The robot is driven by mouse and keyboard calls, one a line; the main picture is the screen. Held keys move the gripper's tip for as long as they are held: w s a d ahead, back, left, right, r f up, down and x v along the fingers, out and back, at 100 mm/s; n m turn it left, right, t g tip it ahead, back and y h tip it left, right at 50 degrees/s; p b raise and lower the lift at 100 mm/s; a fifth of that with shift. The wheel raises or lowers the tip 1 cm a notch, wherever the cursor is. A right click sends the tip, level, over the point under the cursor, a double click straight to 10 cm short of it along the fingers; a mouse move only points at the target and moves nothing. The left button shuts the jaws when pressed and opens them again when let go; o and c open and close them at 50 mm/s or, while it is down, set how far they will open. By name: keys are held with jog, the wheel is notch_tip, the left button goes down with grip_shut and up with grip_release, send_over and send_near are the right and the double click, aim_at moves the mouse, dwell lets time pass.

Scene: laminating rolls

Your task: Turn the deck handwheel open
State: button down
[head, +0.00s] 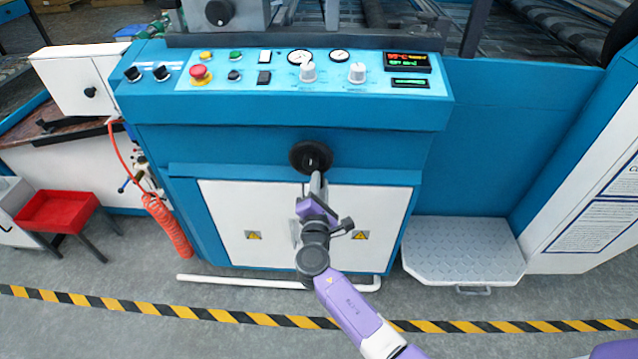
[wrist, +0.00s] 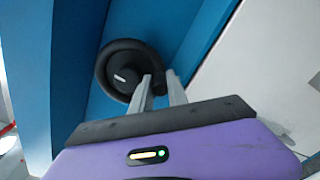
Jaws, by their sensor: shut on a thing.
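The deck handwheel (head: 299,151) is a round black wheel on the front of the blue machine, below the control panel. It also shows in the wrist view (wrist: 112,62), with a dark hub and a small light mark on it. My gripper (head: 316,178) reaches up to the wheel from below. In the wrist view my gripper's two grey fingers (wrist: 158,88) are at the lower right of the wheel's rim, closed on the rim. The fingers hide that part of the rim.
The control panel (head: 270,75) with a red stop button, knobs, gauges and displays is above the wheel. White cabinet doors (head: 245,215) are below. Striped tape crosses the floor.

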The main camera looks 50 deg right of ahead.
jog(key=shift+f, duration=0.1)
jog(key=c, duration=1.6)
grip_release()
jog(key=shift+o, duration=0.2)
jog(key=shift+s+a, duration=0.1)
jog(key=v, duration=0.7)
jog(key=shift+s+a+p, duration=0.2)
jog(key=shift+a+p, duration=0.05)
jog(key=shift+p, duration=0.05)
